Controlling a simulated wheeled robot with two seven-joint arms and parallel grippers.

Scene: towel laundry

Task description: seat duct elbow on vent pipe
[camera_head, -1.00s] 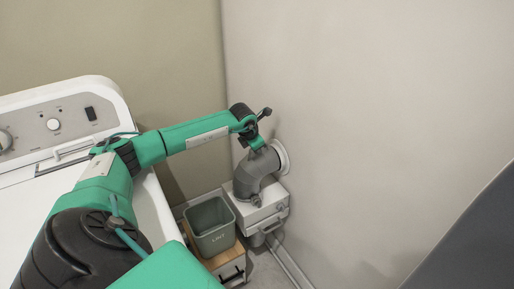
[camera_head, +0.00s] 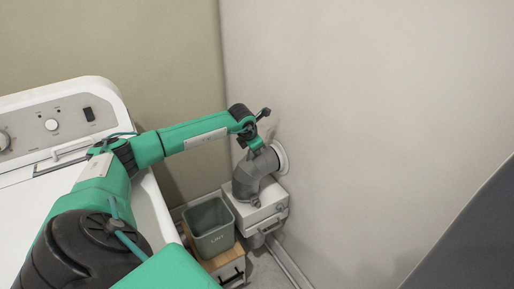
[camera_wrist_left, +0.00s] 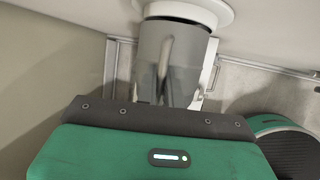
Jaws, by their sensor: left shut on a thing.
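The grey duct elbow (camera_head: 246,181) is beside the wall, its upper end facing the round white flange of the vent pipe (camera_head: 283,157). In the left wrist view the elbow (camera_wrist_left: 150,55) meets or nearly meets the short white pipe (camera_wrist_left: 182,12) in front of the flange. I cannot tell how far it overlaps. My left gripper (camera_head: 258,146) is shut on the elbow from above; its dark fingers also show in the left wrist view (camera_wrist_left: 178,75). The elbow's lower end is bent downward above a white box. My right gripper is not in view.
The white box (camera_head: 265,212) stands below the elbow. A grey-green lint bin (camera_head: 209,228) stands left of it on a wooden-topped unit. The white washer (camera_head: 70,92) is at the left. The pale wall (camera_head: 370,130) at right is bare.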

